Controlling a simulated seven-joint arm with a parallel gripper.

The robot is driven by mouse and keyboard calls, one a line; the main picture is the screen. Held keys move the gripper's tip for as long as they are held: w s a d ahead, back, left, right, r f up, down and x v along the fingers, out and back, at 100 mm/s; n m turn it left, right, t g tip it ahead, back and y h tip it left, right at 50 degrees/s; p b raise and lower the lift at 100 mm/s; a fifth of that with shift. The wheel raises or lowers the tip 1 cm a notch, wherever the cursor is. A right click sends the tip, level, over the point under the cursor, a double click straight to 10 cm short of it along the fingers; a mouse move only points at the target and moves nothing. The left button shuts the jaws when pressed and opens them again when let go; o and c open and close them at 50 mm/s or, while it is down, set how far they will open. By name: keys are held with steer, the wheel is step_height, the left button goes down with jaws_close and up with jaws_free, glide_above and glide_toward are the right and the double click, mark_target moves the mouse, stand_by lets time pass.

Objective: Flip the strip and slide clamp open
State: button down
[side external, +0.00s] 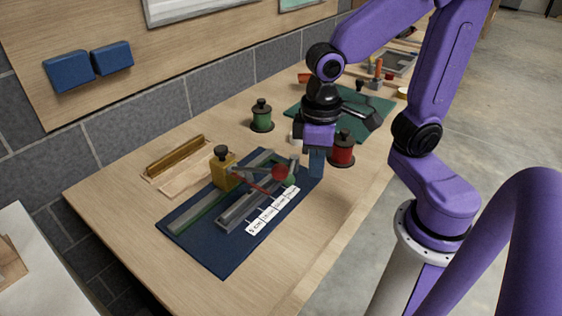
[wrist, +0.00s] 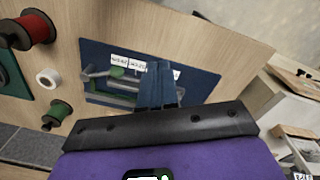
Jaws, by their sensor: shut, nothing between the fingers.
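A clamp fixture of grey rails (side external: 240,205) with a green strip lies on a dark blue mat (side external: 222,258). A yellow block (side external: 222,170) with a black knob stands at its far left side. A red ball (side external: 279,172) on a lever is near its right end. A white printed label strip (side external: 272,211) lies along its front side; it also shows in the wrist view (wrist: 127,63). My gripper (side external: 316,172) points down by the mat's right end, apart from the red ball. Its blue fingers (wrist: 160,72) are shut and empty, hiding part of the fixture in the wrist view.
A red spool (side external: 342,150) stands close behind my gripper, and a green spool (side external: 262,118) is farther back. A wooden tray (side external: 180,170) lies left of the mat. A green mat (side external: 300,108) with tools is at the back. The table front is clear.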

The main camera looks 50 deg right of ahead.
steer(key=w+m+g+h, duration=0.1)
steer(key=w+m+g, duration=0.1)
steer(key=w+m, duration=1.95)
steer(key=d+f+m, duration=0.1)
steer(key=d+m, duration=0.2)
steer(key=m, duration=0.4)
steer(key=d+f+m+g, duration=0.1)
steer(key=d+f+m, duration=0.1)
steer(key=m, duration=0.5)
steer(key=shift+d+m, duration=0.35)
steer(key=shift+d, duration=0.4)
steer(key=shift+w, duration=0.1)
glide_toward(291, 173)
steer(key=w+f, duration=0.1)
steer(key=w+a+f, duration=0.1)
steer(key=f, duration=0.1)
steer(key=w+f, duration=0.1)
steer(key=f, duration=0.1)
steer(key=shift+w+a+f, duration=0.2)
steer(key=shift+w+a, duration=0.05)
steer(key=shift+a, duration=0.05)
steer(key=s, duration=0.1)
steer(key=s+d, duration=0.1)
steer(key=shift+s+d+f, duration=0.15)
steer(key=shift+s+f, duration=0.15)
steer(key=shift+f, duration=0.05)
steer(key=shift+s+d+f, duration=0.1)
steer(key=shift+s+d, duration=0.1)
steer(key=shift+s, duration=0.25)
